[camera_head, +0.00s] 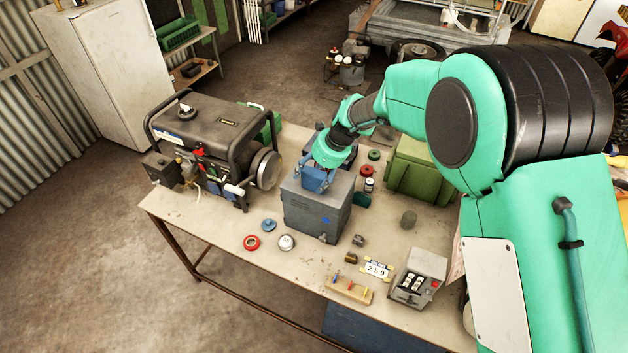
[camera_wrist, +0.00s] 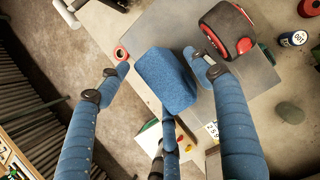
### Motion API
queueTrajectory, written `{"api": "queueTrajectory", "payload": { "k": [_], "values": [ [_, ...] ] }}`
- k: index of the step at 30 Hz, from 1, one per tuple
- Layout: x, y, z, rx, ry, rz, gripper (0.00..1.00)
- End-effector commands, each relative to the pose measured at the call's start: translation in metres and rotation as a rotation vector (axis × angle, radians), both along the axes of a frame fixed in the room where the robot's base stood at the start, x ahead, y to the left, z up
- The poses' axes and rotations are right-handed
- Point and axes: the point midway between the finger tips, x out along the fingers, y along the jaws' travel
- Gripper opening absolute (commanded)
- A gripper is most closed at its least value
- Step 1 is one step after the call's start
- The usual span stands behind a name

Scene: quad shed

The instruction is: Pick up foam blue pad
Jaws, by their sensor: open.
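The blue foam pad (camera_head: 314,181) rests on top of a grey box (camera_head: 318,212) on the workbench. In the wrist view the foam pad (camera_wrist: 166,80) is a speckled blue block lying between my blue fingers. My gripper (camera_head: 316,174) is low over the box top and open, with its fingers spread around the pad. In the wrist view my gripper (camera_wrist: 160,75) shows a small gap between the left fingertip and the pad. The right fingers come close to the pad's edge; contact there cannot be told. The pad's underside is hidden.
A black generator (camera_head: 215,140) stands left of the box, and a green box (camera_head: 418,172) to the right. A red ring (camera_head: 251,242), a blue disc (camera_head: 269,225), a keypad box (camera_head: 419,278) and small cans lie around. The bench's front left is mostly clear.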

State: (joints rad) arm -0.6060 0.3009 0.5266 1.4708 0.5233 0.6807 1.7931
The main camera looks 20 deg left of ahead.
Motion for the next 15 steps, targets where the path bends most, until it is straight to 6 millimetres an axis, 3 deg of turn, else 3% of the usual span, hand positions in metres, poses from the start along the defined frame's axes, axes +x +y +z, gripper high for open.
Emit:
{"api": "queueTrajectory", "payload": {
  "k": [14, 15],
  "values": [
    [0.0002, -0.0002, 0.0004, 0.0, 0.0, 0.0, 0.66],
    [0.0002, -0.0002, 0.0005, 0.0, 0.0, 0.0, 0.58]
  ]
}}
